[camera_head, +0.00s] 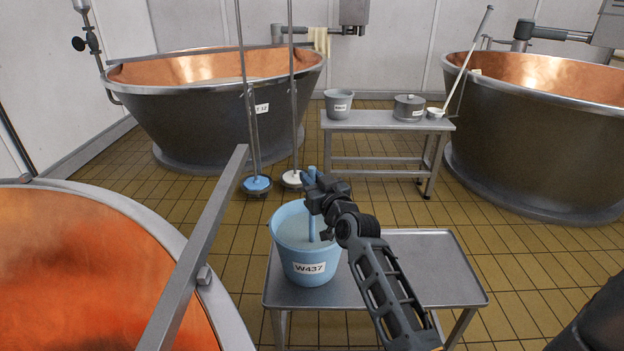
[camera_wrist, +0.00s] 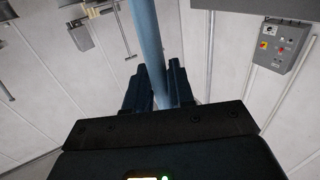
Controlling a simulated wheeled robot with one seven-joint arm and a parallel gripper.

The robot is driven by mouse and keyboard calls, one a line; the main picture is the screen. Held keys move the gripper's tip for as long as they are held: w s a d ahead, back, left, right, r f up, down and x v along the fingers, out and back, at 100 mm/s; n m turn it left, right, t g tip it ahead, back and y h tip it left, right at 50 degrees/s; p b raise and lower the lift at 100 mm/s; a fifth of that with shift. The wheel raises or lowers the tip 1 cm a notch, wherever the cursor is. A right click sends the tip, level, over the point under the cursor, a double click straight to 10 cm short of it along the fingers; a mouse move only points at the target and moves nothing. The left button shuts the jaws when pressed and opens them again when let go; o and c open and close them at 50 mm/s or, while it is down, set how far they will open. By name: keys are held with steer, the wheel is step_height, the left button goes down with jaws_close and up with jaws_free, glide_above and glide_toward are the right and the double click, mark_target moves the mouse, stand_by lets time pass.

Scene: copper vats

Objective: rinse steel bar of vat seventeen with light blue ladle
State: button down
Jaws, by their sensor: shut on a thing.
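My gripper (camera_head: 319,192) is shut on the light blue handle of the ladle (camera_head: 312,228). The handle stands nearly upright in the light blue bucket labelled W437 (camera_head: 289,250); the ladle's bowl is hidden inside it. In the wrist view the handle (camera_wrist: 148,38) runs up between the fingers of my gripper (camera_wrist: 158,85). A flat steel bar (camera_head: 205,225) crosses the rim of the near copper vat (camera_head: 75,260) at the left and sticks out past it toward the bucket. No number shows on this vat.
The bucket stands on a steel table (camera_head: 425,265) with free room at its right. Two upright poles with a blue disc (camera_head: 257,185) and a white disc (camera_head: 292,179) stand behind. A bench (camera_head: 375,121) holds a grey bucket, pot and white ladle, between two farther vats.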

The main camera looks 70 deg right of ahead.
steer(key=shift+r, duration=0.1)
stand_by(0.3)
step_height(320, 180, up, 20)
steer(key=p, duration=1.7)
steer(key=shift+r, duration=0.2)
